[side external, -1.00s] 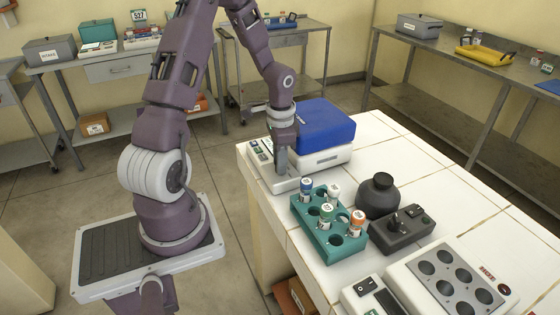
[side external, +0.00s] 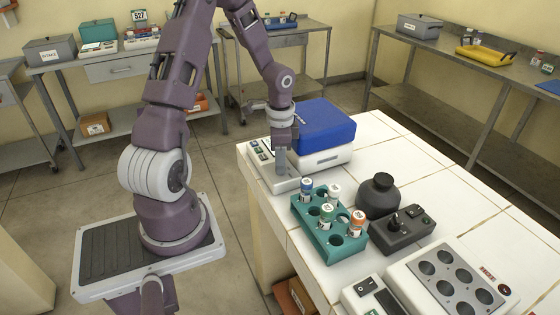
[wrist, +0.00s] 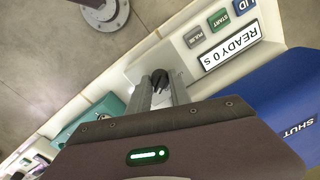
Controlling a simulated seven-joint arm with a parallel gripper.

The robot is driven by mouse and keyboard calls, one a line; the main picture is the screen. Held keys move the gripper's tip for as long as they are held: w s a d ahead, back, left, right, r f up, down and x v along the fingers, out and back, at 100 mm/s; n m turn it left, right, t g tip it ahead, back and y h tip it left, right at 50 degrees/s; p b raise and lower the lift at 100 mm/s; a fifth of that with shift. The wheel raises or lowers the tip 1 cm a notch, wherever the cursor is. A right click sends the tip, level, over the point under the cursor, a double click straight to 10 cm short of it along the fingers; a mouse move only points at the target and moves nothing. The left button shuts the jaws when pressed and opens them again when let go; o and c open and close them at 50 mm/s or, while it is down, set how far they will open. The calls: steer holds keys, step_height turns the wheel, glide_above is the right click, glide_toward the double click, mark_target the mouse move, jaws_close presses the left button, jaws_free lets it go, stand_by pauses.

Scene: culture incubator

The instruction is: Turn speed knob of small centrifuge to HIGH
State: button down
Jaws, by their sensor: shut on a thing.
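The small centrifuge is a white unit with a blue lid (side external: 325,125), on the near left part of the white tiled bench. Its lid is down and reads SHUT in the wrist view (wrist: 297,128). Its front panel has a display (wrist: 230,45) reading READY 0 s and PULSE, START and LID buttons. The black speed knob (wrist: 160,76) sits on the panel beside them. My gripper (wrist: 164,88) points down with its fingers shut on the knob. In the side view my gripper (side external: 280,172) hides the knob. The knob's scale marks cannot be read.
A teal rack (side external: 325,236) with several capped tubes stands close beside the centrifuge. A dark vortex-like device (side external: 402,228), a black round-bodied vessel (side external: 378,194) and a white block with round wells (side external: 445,280) are farther right. The bench edge is close on the left.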

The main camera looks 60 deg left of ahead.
steer(key=c, duration=1.5)
jaws_free()
step_height(320, 180, up, 7)
steer(key=shift+d+r, duration=0.1)
steer(key=shift+d, duration=0.05)
steer(key=s+d+r+n+t+y, duration=0.2)
steer(key=s+d+r, duration=0.3)
steer(key=d+r, duration=0.7)
steer(key=s+d+r+t+h, duration=0.1)
steer(key=s+d, duration=0.2)
steer(key=s+d+r+n+t, duration=0.1)
steer(key=s+d, duration=0.2)
steer(key=s+d+r+n+t+h, duration=0.1)
steer(key=s+d+r, duration=0.1)
steer(key=s+d, duration=0.1)
steer(key=shift+s+h, duration=0.1)
steer(key=shift+h, duration=0.2)
